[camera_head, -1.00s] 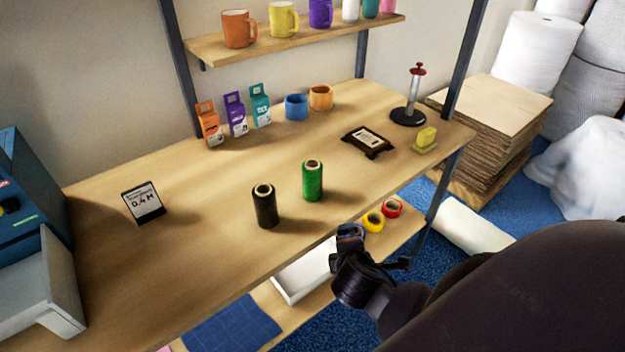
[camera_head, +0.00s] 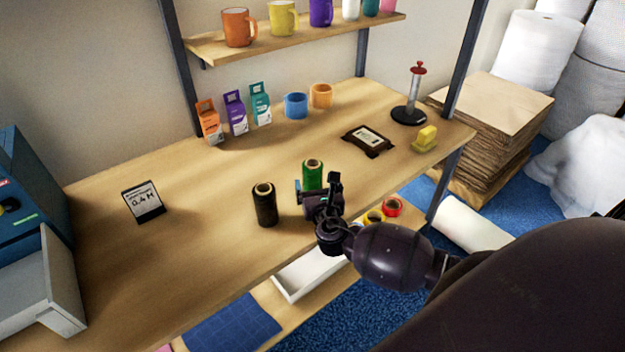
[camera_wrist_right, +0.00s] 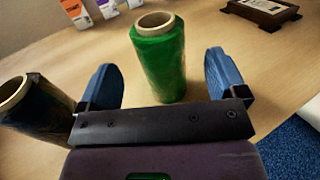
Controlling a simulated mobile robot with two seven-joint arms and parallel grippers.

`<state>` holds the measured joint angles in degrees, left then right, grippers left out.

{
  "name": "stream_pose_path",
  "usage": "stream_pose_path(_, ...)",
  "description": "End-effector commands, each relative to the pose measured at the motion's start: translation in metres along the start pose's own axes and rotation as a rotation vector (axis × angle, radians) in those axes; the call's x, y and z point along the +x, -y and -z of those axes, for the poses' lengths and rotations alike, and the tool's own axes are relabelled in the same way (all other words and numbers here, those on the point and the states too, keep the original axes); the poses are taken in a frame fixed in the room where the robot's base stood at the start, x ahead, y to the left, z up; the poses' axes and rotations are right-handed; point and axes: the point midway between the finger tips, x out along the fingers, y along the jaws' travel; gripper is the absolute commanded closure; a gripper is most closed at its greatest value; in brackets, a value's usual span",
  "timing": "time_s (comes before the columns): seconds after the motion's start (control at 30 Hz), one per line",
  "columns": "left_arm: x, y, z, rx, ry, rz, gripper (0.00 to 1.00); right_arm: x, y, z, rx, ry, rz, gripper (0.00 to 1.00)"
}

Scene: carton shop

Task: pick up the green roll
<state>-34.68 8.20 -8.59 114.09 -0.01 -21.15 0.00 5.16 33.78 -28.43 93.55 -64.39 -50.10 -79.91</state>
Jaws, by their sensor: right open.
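The green roll (camera_head: 313,173) stands upright on the wooden table, its lower part hidden by my right gripper in the head view. My right gripper (camera_head: 319,190) is open at the near side of the green roll. In the right wrist view the green roll (camera_wrist_right: 159,60) stands ahead of and between the two blue fingers of the gripper (camera_wrist_right: 165,82), with room on both sides. The jaws do not grip it. My left gripper is not in view.
A black roll (camera_head: 264,204) stands just left of the green roll, close to the gripper's left finger in the wrist view. A dark framed plaque (camera_head: 367,140) and small cartons (camera_head: 236,114) are farther back. The table's front edge is near my arm.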

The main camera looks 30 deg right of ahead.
Motion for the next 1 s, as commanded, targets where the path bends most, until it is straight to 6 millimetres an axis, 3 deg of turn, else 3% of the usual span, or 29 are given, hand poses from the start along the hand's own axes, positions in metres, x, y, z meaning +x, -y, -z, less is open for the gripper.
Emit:
stream_pose_path(0.17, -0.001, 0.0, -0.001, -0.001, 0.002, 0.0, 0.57, 0.01, 0.0, 0.0, 0.002, 0.0, 0.001, 0.09)
stream_pose_path(0.5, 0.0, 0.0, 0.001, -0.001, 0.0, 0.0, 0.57, 0.051, 0.0, 0.002, 0.002, 0.0, 0.002, 0.09)
stream_pose_path(0.83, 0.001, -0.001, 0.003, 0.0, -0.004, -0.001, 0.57, 0.055, 0.0, 0.003, 0.003, -0.001, 0.002, 0.09)
stream_pose_path(1.0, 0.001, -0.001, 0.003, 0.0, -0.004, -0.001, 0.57, 0.055, 0.0, 0.003, 0.003, -0.001, 0.002, 0.35)
